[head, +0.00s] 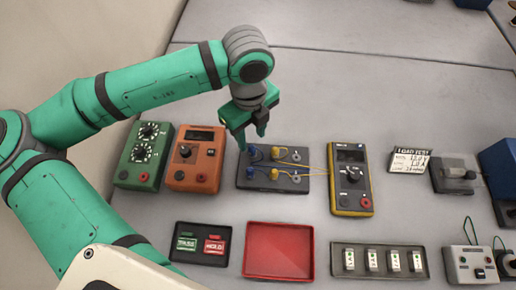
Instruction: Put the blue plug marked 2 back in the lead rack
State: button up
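A dark flat panel (285,184), which looks like the lead rack, lies in the middle of the table. It carries two blue plugs, one at the back left (254,154) and one at the front left (250,173). Two yellow plugs, back (277,153) and front (273,174), stand beside them, with pale round fittings at the right. The number on either blue plug is too small to read. My gripper (252,142) points down over the panel's back left corner, close to the back blue plug. Its fingers are apart with nothing visible between them. I cannot tell whether it touches the plug.
Yellow leads run right to a yellow meter (351,204). An orange meter (195,182) and a green box (144,178) stand left. In front are a label tray (203,228), an empty red tray (279,250) and a tray of white modules (381,279). The table behind is clear.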

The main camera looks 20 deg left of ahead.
aim_at(252, 145)
jog(key=shift+f, duration=2.7)
grip_shut()
